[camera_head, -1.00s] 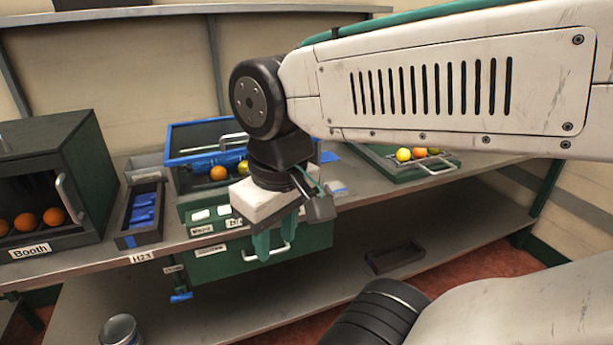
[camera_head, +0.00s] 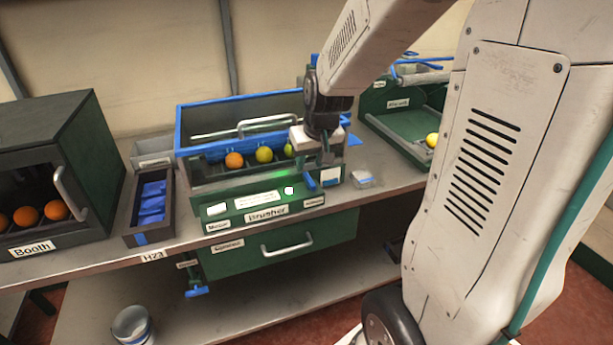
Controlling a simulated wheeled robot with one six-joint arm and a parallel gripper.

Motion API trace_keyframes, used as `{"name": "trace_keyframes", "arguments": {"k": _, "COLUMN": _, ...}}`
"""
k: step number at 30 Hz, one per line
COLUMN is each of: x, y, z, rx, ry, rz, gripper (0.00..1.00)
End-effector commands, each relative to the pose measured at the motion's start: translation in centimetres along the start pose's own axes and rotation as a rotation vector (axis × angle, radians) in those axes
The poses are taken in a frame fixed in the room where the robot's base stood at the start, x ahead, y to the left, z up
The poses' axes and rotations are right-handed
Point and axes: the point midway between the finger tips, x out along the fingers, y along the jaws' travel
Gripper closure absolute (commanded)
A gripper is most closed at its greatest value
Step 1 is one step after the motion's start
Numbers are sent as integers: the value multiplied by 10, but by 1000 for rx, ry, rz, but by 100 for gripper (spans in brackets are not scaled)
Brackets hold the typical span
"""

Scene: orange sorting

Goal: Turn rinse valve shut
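My gripper (camera_head: 322,158) is over the right front of the green brusher (camera_head: 225,206), below its white wrist block. Its fingers are small and partly lost against the machine, so I cannot tell whether they are open or shut. A small blue lever (camera_head: 310,183) shows just below the gripper on the brusher's front right, above a small label I cannot read. It may be the rinse valve. I cannot tell whether the gripper touches it. Another blue handle (camera_head: 197,291) hangs under the counter at the brusher's lower left.
A blue-framed clear cover (camera_head: 180,130) stands over several fruits. A green light glows on the brusher. The Booth box (camera_head: 60,130) and a dark tray of blue pieces (camera_head: 168,232) are left. A green tray (camera_head: 385,130) is right. A metal can (camera_head: 132,325) is below.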

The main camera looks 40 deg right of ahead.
Motion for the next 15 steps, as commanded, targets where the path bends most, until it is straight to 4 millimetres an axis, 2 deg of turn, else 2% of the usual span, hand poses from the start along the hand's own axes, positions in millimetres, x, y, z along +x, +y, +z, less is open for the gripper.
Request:
{"name": "trace_keyframes", "arguments": {"k": 1, "x": 12, "y": 9, "z": -6, "rx": 13, "ry": 7, "rz": 8, "gripper": 64}}
{"name": "trace_keyframes", "arguments": {"k": 6, "x": 32, "y": 22, "z": -16, "rx": 31, "ry": 30, "rz": 21, "gripper": 64}}
{"name": "trace_keyframes", "arguments": {"k": 11, "x": 50, "y": 23, "z": -17, "rx": 32, "ry": 31, "rz": 21, "gripper": 64}}
{"name": "trace_keyframes", "arguments": {"k": 15, "x": 72, "y": 23, "z": -18, "rx": 30, "ry": 30, "rz": 21, "gripper": 64}}
